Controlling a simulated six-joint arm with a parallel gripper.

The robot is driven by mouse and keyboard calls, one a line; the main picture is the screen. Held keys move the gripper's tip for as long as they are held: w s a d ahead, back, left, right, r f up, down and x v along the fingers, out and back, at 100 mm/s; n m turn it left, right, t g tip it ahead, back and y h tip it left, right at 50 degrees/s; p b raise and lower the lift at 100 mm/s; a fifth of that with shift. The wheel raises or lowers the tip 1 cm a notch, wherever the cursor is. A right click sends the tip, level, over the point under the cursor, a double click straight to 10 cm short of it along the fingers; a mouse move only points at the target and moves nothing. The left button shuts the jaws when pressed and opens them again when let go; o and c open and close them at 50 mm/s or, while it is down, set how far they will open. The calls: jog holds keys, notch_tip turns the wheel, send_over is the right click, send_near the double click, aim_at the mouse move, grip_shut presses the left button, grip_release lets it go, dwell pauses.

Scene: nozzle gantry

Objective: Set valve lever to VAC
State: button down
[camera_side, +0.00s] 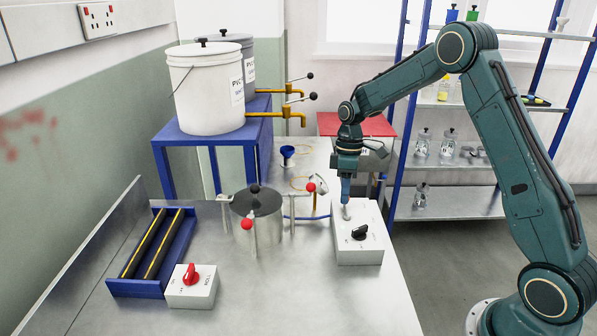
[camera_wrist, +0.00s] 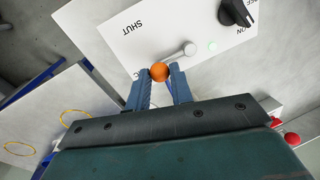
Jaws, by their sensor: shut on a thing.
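The valve lever (camera_wrist: 180,56) is a short grey bar with an orange ball knob (camera_wrist: 159,72), on top of a white control box (camera_side: 359,254). My gripper (camera_wrist: 158,80) is shut on the orange knob, one blue finger on each side. In the side view my gripper (camera_side: 346,201) reaches straight down to the box's back left part. The lever points from its round grey pivot toward a label mostly hidden by my fingers; only a letter like C shows. The SHUT label (camera_wrist: 126,26) lies apart from the knob.
A lidded metal pot (camera_side: 257,215) with red-knobbed clamps stands left of the box. A white box with a red switch (camera_side: 191,276) and a blue roller tray (camera_side: 150,255) are further left.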

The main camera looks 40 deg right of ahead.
dwell(0.3)
jog(key=c, duration=1.3)
grip_release()
jog(key=shift+o, duration=0.2)
jog(key=shift+r, duration=0.15)
notch_tip(320, 180, up, 13)
jog(key=w+d, duration=0.1)
jog(key=d, duration=0.1)
jog(key=shift+w+r, duration=0.15)
jog(key=shift+w, duration=0.1)
